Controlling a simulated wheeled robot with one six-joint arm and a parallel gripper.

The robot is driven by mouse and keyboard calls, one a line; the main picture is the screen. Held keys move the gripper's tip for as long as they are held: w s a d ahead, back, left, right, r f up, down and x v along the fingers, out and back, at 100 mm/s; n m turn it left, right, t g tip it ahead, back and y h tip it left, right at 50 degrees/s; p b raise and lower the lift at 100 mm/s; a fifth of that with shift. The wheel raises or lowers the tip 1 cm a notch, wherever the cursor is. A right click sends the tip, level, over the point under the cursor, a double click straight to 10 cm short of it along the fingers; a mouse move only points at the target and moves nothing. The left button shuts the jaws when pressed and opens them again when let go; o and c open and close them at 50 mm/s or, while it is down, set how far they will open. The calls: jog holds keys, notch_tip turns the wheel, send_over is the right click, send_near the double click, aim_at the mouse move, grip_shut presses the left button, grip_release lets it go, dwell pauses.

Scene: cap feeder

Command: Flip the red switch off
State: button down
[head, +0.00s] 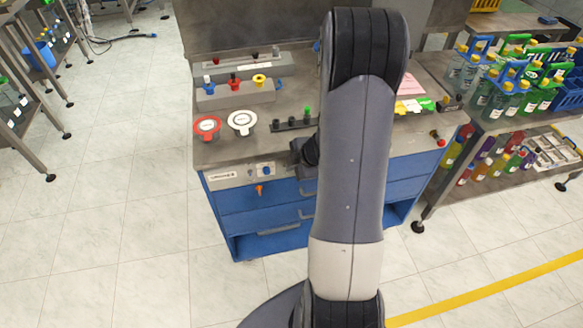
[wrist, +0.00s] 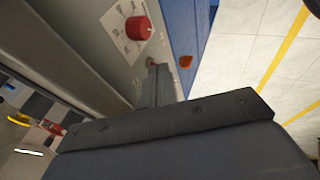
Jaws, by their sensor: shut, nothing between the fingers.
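In the wrist view, my gripper (wrist: 155,68) is shut and empty, with its fingertips close to the bench's grey front panel. A small reddish part (wrist: 151,61) shows right at the fingertips; it may be the red switch, but the fingers partly hide it and I cannot tell its position or whether they touch. Beyond it, a red rotary knob (wrist: 138,28) sits on a white plate with dial marks. In the head view, my gripper (head: 303,168) is at the bench front, partly behind my arm, which hides this stretch of panel.
The workbench (head: 225,150) has blue drawers (head: 250,222) below and red and white round pieces on top. An orange piece (wrist: 186,62) protrudes beside the fingers over the blue front. A white plate with a blue knob (head: 266,170) is left of my gripper. A bottle shelf stands at right.

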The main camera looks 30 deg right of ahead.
jog(key=shift+s+f+t+b, duration=0.35)
jog(key=shift+t+b, duration=0.35)
jog(key=shift+b, duration=1.95)
jog(key=t+b, duration=0.1)
jog(key=b, duration=0.2)
jog(key=shift+a+f+b, duration=0.1)
jog(key=shift+f+b, duration=0.2)
jog(key=shift+b, duration=0.1)
jog(key=t+b, duration=0.1)
jog(key=b, duration=0.2)
jog(key=shift+s+f+n+h+b, duration=0.15)
jog(key=shift+n+h+b, duration=0.15)
jog(key=shift+h+b, duration=0.1)
jog(key=t+b, duration=0.1)
jog(key=b, duration=0.2)
jog(key=f+t+b, duration=0.1)
jog(key=b, duration=0.3)
jog(key=shift+s+n, duration=0.15)
jog(key=shift+n, duration=0.15)
jog(key=shift+a+r+t, duration=0.1)
jog(key=shift+r+t, duration=0.2)
jog(key=shift+r, duration=0.1)
jog(key=shift+r+p, duration=0.7)
jog(key=shift+p, duration=0.1)
